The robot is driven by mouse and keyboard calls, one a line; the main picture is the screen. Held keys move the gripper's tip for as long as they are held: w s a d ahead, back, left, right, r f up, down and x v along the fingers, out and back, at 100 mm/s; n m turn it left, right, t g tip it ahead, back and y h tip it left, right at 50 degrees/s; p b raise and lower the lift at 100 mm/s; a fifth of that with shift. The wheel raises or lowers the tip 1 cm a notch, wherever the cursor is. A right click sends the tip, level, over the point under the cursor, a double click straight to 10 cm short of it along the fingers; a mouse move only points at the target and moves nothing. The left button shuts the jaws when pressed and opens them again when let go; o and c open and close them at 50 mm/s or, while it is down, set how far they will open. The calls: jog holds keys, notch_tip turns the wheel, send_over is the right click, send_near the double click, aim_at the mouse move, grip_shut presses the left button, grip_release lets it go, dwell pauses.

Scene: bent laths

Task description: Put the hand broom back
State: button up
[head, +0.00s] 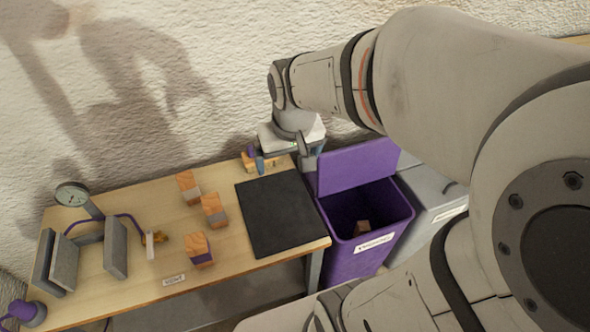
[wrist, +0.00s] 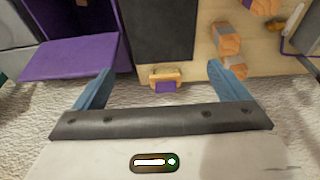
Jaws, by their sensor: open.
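My gripper (head: 283,158) hangs over the back right of the bench, near the wall. Beyond the fingers in the wrist view lies a small wooden piece with a purple face (wrist: 165,80), at the bench's wall-side edge. The same piece (head: 273,161) shows partly behind my gripper in the head view. I cannot tell whether it is the hand broom or a holder.
The bench (head: 130,275) carries a black mat (head: 280,212), several wooden blocks (head: 213,209), a grey bending form (head: 114,248) and a round dial (head: 72,194). A purple bin (head: 358,262) stands open at right, a block inside. A closed grey bin (head: 432,200) adjoins it.

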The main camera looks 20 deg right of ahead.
jog(key=s, duration=0.7)
jog(key=shift+r, duration=0.15)
jog(key=w+p+v, duration=0.1)
jog(key=p+v, duration=0.4)
jog(key=v, duration=0.1)
jog(key=shift+r+p, duration=0.25)
jog(key=shift+p, duration=0.15)
jog(key=shift+c, duration=0.3)
